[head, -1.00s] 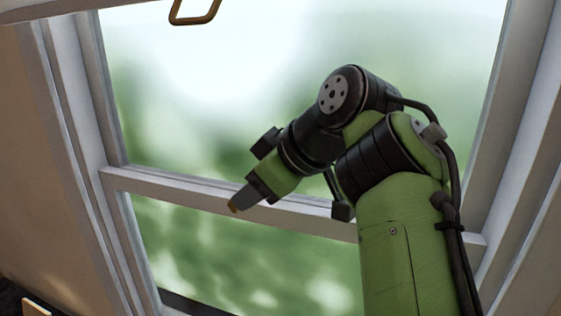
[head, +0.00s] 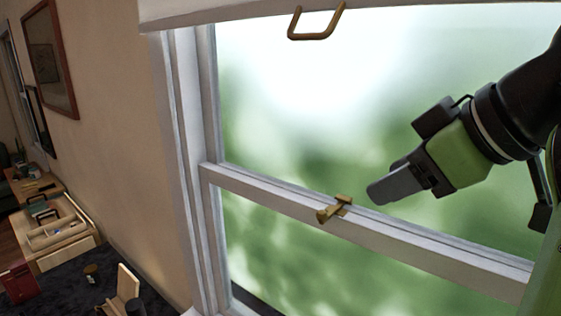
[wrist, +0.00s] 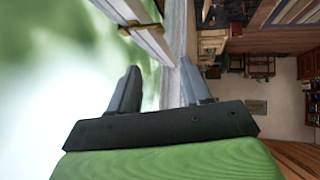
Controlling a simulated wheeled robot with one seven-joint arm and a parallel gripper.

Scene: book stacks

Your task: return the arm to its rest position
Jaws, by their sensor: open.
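My green and black arm reaches in from the right in the head view. My gripper (head: 385,190) points left and a little down in front of the window (head: 350,110). In the wrist view the two grey fingers of my gripper (wrist: 160,90) stand apart with nothing between them. A brass window latch (head: 335,208) sits on the window's middle rail, left of and a little below my fingertips in the head view. The latch also shows in the wrist view (wrist: 138,27), beyond the fingers. I see a gap between fingers and latch in the head view.
A brass handle (head: 316,22) hangs from the pale blind (head: 230,12) at the top of the window. At lower left are a wooden tray (head: 58,232), a red object (head: 20,282) and a dark surface with small items. A framed picture (head: 50,58) hangs on the wall.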

